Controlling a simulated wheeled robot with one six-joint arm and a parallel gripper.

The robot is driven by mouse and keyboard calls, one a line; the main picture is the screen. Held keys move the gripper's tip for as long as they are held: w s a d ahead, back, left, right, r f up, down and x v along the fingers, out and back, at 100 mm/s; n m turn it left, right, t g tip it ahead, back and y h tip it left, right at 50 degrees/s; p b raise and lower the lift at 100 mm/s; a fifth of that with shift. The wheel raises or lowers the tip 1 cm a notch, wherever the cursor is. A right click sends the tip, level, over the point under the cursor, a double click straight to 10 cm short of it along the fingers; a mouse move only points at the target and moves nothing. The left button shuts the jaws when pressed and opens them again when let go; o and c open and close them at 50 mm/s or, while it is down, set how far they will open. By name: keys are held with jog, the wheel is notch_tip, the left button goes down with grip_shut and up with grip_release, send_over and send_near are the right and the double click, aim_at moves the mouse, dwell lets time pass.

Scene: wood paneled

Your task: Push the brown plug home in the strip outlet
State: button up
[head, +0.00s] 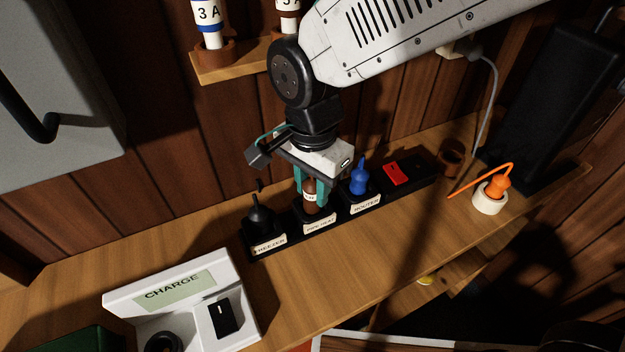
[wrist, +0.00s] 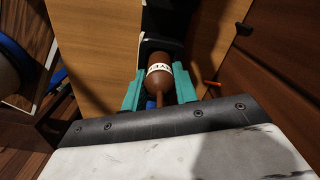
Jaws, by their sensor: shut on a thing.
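The brown plug (head: 310,197) stands at the middle "PIPE HEAT" socket of the black strip outlet (head: 421,184). My gripper (head: 310,203) is above the strip, with its teal fingers shut on the plug from both sides. In the wrist view the brown plug (wrist: 159,82), with a white lettered band, lies between the teal fingertips (wrist: 159,90), its narrow cord end towards me. The black strip (wrist: 160,22) shows beyond it. The fingers hide part of the plug, and I cannot tell how deep it sits.
A black plug (head: 259,213) at "FREEZER" and a blue plug (head: 358,180) at "ROUTER" flank it closely. A red switch (head: 395,174) is on the strip. An orange plug (head: 496,184) sits in a white holder at right. A "CHARGE" box (head: 190,270) stands front left.

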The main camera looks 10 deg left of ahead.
aim_at(313, 182)
jog(key=shift+f, duration=0.8)
jog(key=o, duration=1)
jog(key=shift+o, duration=0.2)
notch_tip(313, 182, up, 8)
jog(key=shift+f, duration=0.15)
